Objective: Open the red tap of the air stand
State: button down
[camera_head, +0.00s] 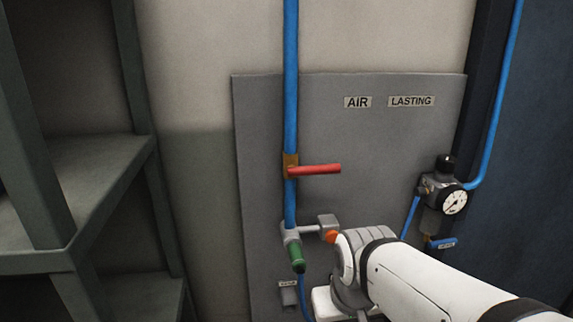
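The red tap (315,170) is a lever on a brass valve body (290,166) in the vertical blue pipe (291,60) of the air stand. Its handle points right, level and crosswise to the pipe. My white arm reaches in from the lower right and ends below the tap, at the grey fitting's height. My fingertips cannot be made out clearly; the wrist hides much of that area. Nothing of my arm touches the red tap.
A grey panel (370,145) with AIR and LASTING labels backs the pipe. A regulator with a gauge (453,199) and blue lever (442,244) is at right. Grey shelves (85,185) stand left. Space right of the tap is free.

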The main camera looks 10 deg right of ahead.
aim_at(332, 168)
jog(key=z, duration=1.25)
jog(key=k, duration=1.3)
jog(key=u, duration=0.6)
jog(key=i, duration=0.5)
jog(key=u, duration=0.05)
